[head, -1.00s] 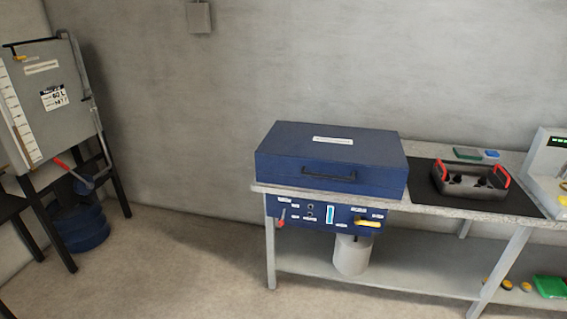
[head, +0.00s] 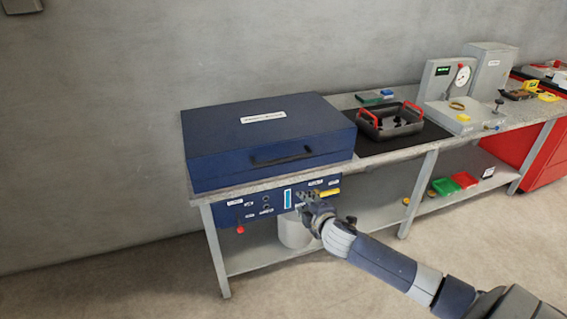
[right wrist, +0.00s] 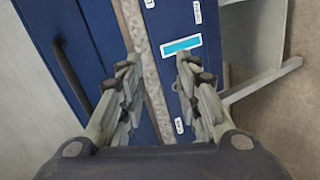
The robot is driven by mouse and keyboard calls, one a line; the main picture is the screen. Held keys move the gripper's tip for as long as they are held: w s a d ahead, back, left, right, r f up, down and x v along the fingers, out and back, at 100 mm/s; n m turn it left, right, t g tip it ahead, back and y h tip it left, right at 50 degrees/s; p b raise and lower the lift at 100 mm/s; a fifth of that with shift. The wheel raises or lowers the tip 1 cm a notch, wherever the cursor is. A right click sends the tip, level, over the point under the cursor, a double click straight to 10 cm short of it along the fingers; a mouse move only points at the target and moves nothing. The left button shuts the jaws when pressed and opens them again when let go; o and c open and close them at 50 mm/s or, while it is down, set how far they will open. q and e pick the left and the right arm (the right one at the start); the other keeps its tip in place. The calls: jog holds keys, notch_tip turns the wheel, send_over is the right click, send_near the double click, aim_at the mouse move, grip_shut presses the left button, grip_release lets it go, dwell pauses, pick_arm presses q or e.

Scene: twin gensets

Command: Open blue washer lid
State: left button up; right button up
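The blue washer (head: 262,137) sits at the left end of the bench with its lid down. A dark bar handle (head: 281,158) is on the lid's front face; it also shows at the left of the right wrist view (right wrist: 70,72). My right gripper (head: 306,196) is in front of the blue control panel (head: 262,203), below the handle. In the right wrist view its fingers (right wrist: 158,75) are spread with nothing between them, facing the bench edge and panel. My left gripper is in neither view.
A grey bin with red handles (head: 390,121) stands on a black mat right of the washer. Grey instruments (head: 447,85) stand farther right. A white bucket (head: 294,232) is under the panel. The floor in front is clear.

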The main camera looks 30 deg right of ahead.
aim_at(285, 160)
notch_tip(285, 160, up, 12)
jog(key=w+a+n+t, duration=0.1)
jog(key=a+n+t, duration=0.1)
jog(key=a, duration=0.1)
jog(key=x, duration=0.9)
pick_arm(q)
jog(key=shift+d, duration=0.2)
pick_arm(e)
jog(key=shift+x, duration=1)
grip_shut()
